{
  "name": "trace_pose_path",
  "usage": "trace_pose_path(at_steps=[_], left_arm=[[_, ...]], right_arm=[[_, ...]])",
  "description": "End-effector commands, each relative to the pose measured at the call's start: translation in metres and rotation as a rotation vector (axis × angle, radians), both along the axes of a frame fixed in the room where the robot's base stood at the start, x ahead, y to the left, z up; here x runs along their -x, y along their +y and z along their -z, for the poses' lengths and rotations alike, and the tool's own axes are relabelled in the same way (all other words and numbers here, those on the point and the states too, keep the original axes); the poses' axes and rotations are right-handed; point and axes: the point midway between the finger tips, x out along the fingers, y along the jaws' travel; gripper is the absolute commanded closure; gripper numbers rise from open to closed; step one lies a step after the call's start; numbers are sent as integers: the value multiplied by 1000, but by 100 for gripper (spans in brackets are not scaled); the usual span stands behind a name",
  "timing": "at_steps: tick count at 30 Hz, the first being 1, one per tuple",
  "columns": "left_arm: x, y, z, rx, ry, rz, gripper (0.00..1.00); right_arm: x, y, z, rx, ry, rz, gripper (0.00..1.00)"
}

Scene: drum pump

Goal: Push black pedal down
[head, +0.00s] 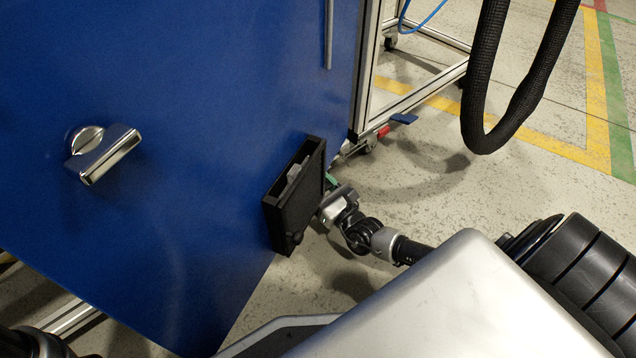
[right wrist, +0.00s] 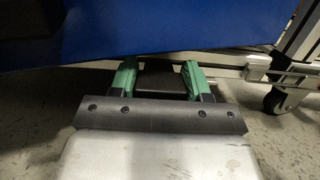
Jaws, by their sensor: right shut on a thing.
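The black pedal (right wrist: 160,82) shows in the right wrist view as a dark block low under the edge of a blue panel. My right gripper (right wrist: 158,68) has its green fingers on either side of the block and is shut on it. In the head view my right gripper (head: 331,182) is low beside the panel, partly hidden behind a black box. The pedal cannot be made out in the head view, so its tilt and height are unclear. My left gripper is not in view.
The large blue panel (head: 190,190) carries a metal handle (head: 105,154) and the black box (head: 298,205). An aluminium frame (head: 366,75) on castors stands behind it. A black hose (head: 475,95) hangs at the upper right. Speckled floor (head: 430,190) is clear right of the panel.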

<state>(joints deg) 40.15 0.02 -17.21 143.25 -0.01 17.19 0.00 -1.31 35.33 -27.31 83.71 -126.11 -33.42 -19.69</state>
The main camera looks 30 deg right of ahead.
Motion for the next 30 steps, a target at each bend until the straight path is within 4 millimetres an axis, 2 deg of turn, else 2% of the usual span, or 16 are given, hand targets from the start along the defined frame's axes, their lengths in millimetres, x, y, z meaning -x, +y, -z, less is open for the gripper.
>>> trace_pose_path(at_steps=[10,22,23,27,30], left_arm=[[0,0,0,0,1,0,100],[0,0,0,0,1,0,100],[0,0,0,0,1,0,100],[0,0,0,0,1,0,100],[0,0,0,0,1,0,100]], right_arm=[[2,-1,10,-24,-181,2,96],[4,-1,11,-26,-203,-2,96],[4,-1,11,-26,-203,-2,50],[4,-1,11,-27,-203,-2,29],[4,-1,11,-27,-203,-2,28]])
